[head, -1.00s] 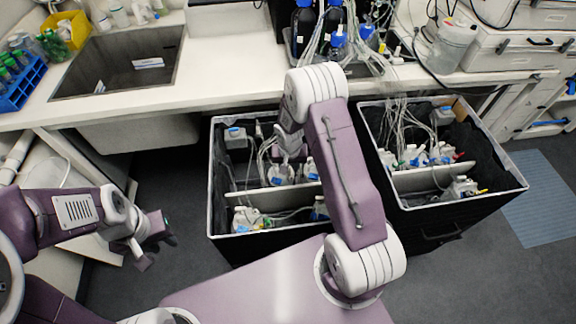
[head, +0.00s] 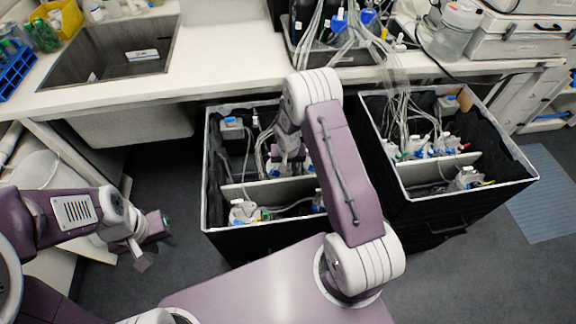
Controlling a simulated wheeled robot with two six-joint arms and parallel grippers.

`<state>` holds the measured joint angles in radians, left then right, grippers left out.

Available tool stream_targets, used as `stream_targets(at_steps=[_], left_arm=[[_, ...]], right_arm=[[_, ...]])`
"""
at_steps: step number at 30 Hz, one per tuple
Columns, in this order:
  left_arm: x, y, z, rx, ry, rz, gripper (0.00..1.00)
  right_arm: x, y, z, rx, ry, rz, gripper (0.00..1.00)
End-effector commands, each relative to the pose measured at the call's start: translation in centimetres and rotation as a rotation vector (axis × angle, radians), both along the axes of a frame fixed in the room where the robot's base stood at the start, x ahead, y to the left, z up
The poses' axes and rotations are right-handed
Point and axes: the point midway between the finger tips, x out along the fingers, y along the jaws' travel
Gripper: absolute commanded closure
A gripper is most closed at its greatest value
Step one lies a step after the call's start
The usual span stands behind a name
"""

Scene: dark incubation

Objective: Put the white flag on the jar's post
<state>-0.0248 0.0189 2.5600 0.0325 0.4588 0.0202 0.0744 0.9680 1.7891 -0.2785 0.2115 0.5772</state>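My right arm reaches over the left black bin (head: 262,236), and its gripper (head: 289,165) is down inside, among tubes and jars behind the white divider (head: 265,190). Its fingers are small and partly covered by my own arm, so I cannot tell whether they hold anything. A jar (head: 243,212) with a blue label stands in the bin's front left part. I cannot make out a white flag or tell which jar has the post. My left gripper (head: 154,244) is open and empty, left of the bin, over the floor.
A second black bin (head: 450,213) on the right holds more jars and tubes. Behind are a white bench (head: 225,65) with a sink (head: 115,55), a blue rack (head: 14,75) and bottles. Loose tubes (head: 400,100) hang into the bins. Dark floor shows on both sides.

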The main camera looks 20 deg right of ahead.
Motion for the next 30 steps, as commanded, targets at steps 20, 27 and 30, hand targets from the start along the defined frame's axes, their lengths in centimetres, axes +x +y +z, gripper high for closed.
stream_targets(at_steps=[20, 27, 30], left_arm=[[0.0, 0.0, 2.6, 0.000, 0.000, 0.000, 0.70], [0.0, 0.0, 3.5, 0.000, 0.000, 0.000, 0.70], [0.0, 0.0, 3.5, 0.000, 0.000, 0.000, 0.70]], right_arm=[[0.0, 0.0, 3.4, 0.000, 0.000, 0.000, 1.00], [0.0, 0.0, 4.5, 0.000, 0.000, 0.001, 1.00], [0.0, 0.0, 4.5, 0.000, 0.000, 0.001, 1.00]])
